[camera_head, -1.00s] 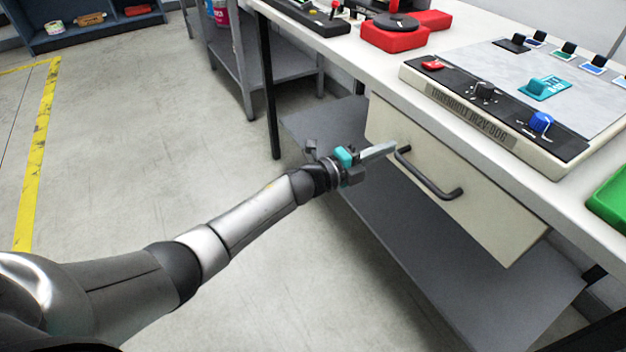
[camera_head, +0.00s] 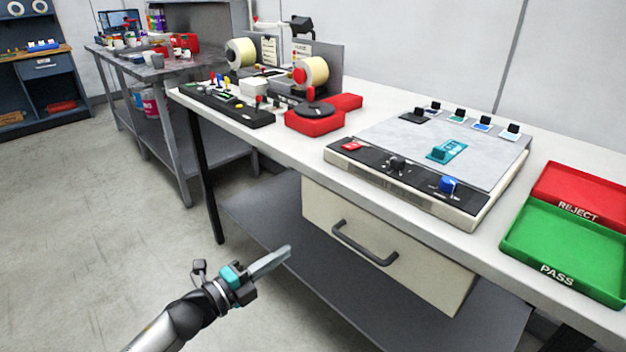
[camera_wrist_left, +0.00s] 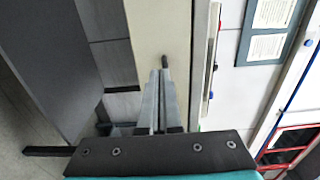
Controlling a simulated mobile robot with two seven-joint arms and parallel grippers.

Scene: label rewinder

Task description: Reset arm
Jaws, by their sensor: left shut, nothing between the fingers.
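My left arm comes in from the bottom left of the head view. Its gripper (camera_head: 286,252) is in front of the table, below the tabletop and to the left of the drawer handle, apart from it. The two grey fingers are shut together with nothing between them. In the left wrist view the fingers (camera_wrist_left: 159,76) point toward the pale drawer front (camera_wrist_left: 146,25), and part of the dark handle (camera_wrist_left: 166,60) shows just beyond the tips. My right gripper is in neither view.
The drawer (camera_head: 420,272) under the white table (camera_head: 290,158) has a dark handle (camera_head: 364,243). On top are a control panel (camera_head: 430,165), a green PASS tray (camera_head: 509,243), a red REJECT tray (camera_head: 541,188) and the label rewinder (camera_head: 313,72). Floor at left is clear.

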